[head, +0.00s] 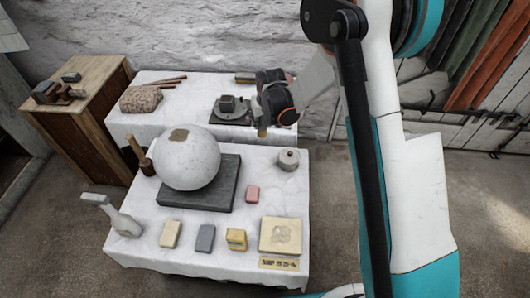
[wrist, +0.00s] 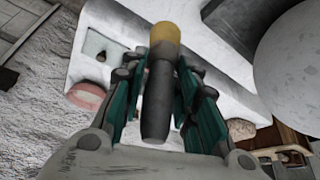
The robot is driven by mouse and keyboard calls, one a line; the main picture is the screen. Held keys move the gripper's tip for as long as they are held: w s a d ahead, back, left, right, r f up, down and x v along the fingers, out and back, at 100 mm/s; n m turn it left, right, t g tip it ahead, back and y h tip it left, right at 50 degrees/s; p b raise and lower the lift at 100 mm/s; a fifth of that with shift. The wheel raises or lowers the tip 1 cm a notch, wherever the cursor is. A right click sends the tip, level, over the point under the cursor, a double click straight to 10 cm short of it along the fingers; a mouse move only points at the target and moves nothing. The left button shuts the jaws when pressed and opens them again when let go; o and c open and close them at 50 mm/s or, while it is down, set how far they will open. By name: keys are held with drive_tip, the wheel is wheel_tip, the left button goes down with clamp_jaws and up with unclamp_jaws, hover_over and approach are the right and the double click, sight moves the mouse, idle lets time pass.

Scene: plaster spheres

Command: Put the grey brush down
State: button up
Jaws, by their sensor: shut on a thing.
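My gripper (head: 268,105) is over the right part of the white-draped back table (head: 155,122), near its front edge. In the wrist view my gripper (wrist: 160,80) is shut on the grey brush (wrist: 157,100), a dark grey handle with a yellow end (wrist: 165,38) pointing away from my palm. In the head view only the tan end of the brush (head: 262,132) shows below the fingers; the rest is hidden by the gripper. The brush appears held off the cloth, but its exact height is unclear.
A large plaster sphere (head: 188,160) rests on a dark slab (head: 222,193) on the front table. A lidded pot (head: 289,159), pink block (head: 253,194) and several small blocks stand nearby. A dark device (head: 228,107) sits left of my gripper. Bare cloth (head: 265,165) lies between slab and pot.

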drive_tip(key=shift+w+f+b, duration=0.2)
drive_tip(key=shift+f+b, duration=1.6)
drive_tip(key=shift+f, duration=3.2)
drive_tip(key=shift+w+f+b, duration=0.15)
drive_tip(key=shift+f+b, duration=1.6)
drive_tip(key=shift+f, duration=3.2)
drive_tip(key=shift+a+f, duration=0.1)
drive_tip(key=shift+f, duration=0.05)
drive_tip(key=o, duration=1.1)
drive_tip(key=shift+o, duration=0.2)
